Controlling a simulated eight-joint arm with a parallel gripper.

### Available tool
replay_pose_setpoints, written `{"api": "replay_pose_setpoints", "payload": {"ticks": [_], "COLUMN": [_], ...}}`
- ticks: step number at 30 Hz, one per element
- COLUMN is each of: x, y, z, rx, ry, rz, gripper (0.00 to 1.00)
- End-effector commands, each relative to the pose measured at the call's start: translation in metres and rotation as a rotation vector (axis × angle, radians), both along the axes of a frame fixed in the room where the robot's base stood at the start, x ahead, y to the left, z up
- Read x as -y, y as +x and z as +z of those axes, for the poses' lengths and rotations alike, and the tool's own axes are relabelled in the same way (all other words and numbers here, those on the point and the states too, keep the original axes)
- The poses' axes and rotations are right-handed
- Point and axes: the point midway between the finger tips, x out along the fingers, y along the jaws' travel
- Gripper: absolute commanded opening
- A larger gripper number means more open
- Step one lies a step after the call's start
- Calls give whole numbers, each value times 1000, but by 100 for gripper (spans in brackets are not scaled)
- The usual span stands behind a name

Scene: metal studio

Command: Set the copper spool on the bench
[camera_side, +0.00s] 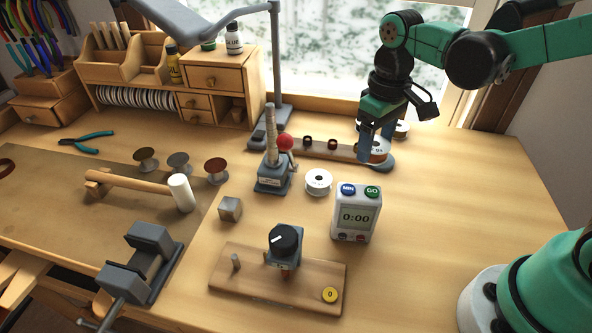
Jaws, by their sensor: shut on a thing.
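The copper spool (376,153) has a pale flange with a small dark mark and an orange-brown band. It is at the right end of a long wooden bar on the bench (470,190). My gripper (377,138) points down from above, with its blue fingers shut on this spool. The spool is just over a grey round foot (382,167); whether it touches that foot cannot be told. My fingers hide part of the spool.
A white spool (318,181), a timer (356,213) and a red-knobbed grey device (273,177) stand left of and in front of my gripper. Several small spools stand further left, near a mallet (140,187). The bench's right side is clear.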

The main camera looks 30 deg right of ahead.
Motion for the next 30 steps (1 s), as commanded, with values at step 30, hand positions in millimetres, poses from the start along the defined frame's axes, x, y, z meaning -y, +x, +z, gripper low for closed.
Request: {"api": "replay_pose_setpoints", "payload": {"ticks": [30], "x": [0], "y": [0], "z": [-94], "rx": [0], "ry": [0], "rz": [0], "gripper": [9]}}
